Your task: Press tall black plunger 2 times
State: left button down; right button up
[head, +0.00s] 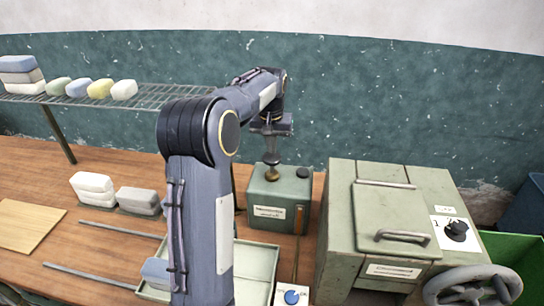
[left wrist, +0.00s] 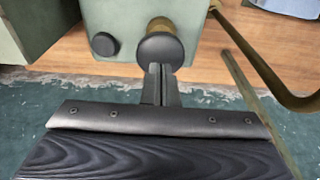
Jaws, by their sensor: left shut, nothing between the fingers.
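The tall black plunger (head: 271,160) stands on top of the green box (head: 279,218), with a brass base under it in the head view. In the left wrist view its round black cap (left wrist: 160,49) sits on a brass stem. My left gripper (head: 270,146) is above the plunger, pointing down, its fingers closed together and empty. In the left wrist view the fingertips (left wrist: 156,70) appear at the cap's edge; I cannot tell whether they touch it. A short black knob (head: 302,172) is beside the plunger on the same box. My right gripper is not in view.
A larger green cabinet (head: 340,230) with a lidded top and a black knob (head: 456,231) stands right of the box. A grey handwheel (head: 472,288) is in front. A wire shelf (head: 150,97) with soap-like blocks is at back left. A pale tray (head: 258,262) is in front.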

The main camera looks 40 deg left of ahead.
aim_at(272, 157)
pick_arm(q)
jog(key=shift+f, duration=0.1)
jog(key=shift+f+b, duration=1.25)
jog(key=shift+f, duration=0.7)
jog(key=shift+r+p, duration=1.2)
jog(key=shift+r, duration=0.75)
jog(key=shift+r, duration=2.55)
